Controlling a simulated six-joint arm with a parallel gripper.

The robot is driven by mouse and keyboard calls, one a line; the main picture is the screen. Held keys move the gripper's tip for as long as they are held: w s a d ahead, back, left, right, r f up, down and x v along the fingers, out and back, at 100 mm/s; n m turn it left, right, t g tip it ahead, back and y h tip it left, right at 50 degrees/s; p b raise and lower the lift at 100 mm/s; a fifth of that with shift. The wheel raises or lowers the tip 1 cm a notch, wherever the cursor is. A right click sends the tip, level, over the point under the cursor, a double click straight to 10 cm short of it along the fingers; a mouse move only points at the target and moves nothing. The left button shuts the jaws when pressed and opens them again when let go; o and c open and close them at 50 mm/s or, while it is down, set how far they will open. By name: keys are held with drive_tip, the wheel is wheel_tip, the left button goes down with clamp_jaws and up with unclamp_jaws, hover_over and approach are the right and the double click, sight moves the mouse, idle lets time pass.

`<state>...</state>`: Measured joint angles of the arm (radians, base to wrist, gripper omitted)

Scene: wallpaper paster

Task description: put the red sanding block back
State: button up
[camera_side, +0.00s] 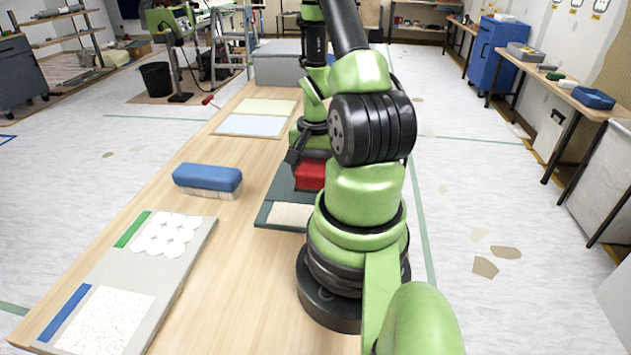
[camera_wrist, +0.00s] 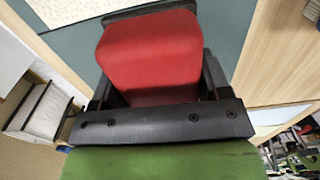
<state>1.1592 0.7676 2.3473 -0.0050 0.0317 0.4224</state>
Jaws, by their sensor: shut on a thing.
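The red sanding block (camera_side: 311,174) is between the jaws of my gripper (camera_side: 300,158), low over a dark grey-green mat (camera_side: 268,214). In the wrist view the red block (camera_wrist: 152,50) fills the space between the two black fingers of my gripper (camera_wrist: 150,75), which are shut on it. The mat (camera_wrist: 75,42) shows around the block in that view. I cannot tell whether the block's underside touches the mat. My arm hides part of the block and the mat's right side in the side view.
A blue block with a pale bristly underside (camera_side: 208,180) lies on the wooden table (camera_side: 240,255), left of the mat. A board (camera_side: 172,285) with white dots and a speckled patch lies at the front left. A pale two-part panel (camera_side: 255,117) and a grey box (camera_side: 277,65) are farther back.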

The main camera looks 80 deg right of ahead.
drive_tip(key=shift+f, duration=1.75)
drive_tip(key=shift+f, duration=0.1)
drive_tip(key=o, duration=1)
drive_tip(key=shift+f, duration=0.1)
drive_tip(key=shift+c, duration=0.2)
